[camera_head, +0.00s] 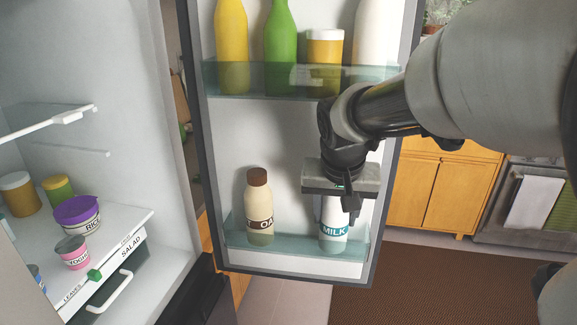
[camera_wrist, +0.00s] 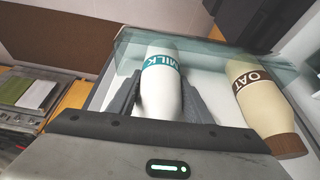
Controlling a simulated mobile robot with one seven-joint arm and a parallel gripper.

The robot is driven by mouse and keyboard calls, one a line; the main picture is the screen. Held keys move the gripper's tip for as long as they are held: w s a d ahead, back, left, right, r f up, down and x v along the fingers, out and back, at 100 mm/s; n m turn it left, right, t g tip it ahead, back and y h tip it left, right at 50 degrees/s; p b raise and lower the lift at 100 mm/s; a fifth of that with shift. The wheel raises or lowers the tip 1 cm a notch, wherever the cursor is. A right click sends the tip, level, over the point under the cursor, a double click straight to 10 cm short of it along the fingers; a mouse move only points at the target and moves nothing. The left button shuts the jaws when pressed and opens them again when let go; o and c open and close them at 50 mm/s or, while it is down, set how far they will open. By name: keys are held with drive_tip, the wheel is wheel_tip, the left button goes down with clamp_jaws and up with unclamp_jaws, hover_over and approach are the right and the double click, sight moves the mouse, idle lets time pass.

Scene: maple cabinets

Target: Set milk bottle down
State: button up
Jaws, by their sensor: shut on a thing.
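The milk bottle (camera_head: 333,236) is white with a teal MILK label. It stands in the lower bin (camera_head: 292,246) of the open fridge door, at the right end. My gripper (camera_head: 345,205) comes from above and is shut on the bottle's upper part, hiding its top in the head view. In the wrist view the bottle (camera_wrist: 162,88) lies between the two dark fingers (camera_wrist: 160,100). Its base is at or near the bin floor; I cannot tell whether it touches.
A cream oat bottle (camera_head: 259,208) with a brown cap stands to the left in the same bin. The upper door bin (camera_head: 240,80) holds several bottles and a jar. Fridge shelves with rice and yogurt tubs (camera_head: 76,214) are at left. There is a gap between the two lower bottles.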

drive_tip(key=shift+f, duration=0.15)
drive_tip(key=o, duration=1.2)
drive_tip(key=shift+r, duration=0.35)
drive_tip(key=d+p+v, duration=0.1)
drive_tip(key=p+v, duration=0.1)
drive_tip(key=v, duration=0.9)
drive_tip(key=s+f+n, duration=0.1)
drive_tip(key=s+f, duration=0.1)
drive_tip(key=s, duration=0.2)
drive_tip(key=s+f+t, duration=0.1)
drive_tip(key=s+f, duration=0.1)
drive_tip(key=s, duration=0.3)
drive_tip(key=s+f+n+y, duration=0.1)
drive_tip(key=s+f, duration=0.1)
drive_tip(key=s, duration=0.3)
drive_tip(key=shift+s+f+n, duration=0.2)
drive_tip(key=shift+n, duration=0.1)
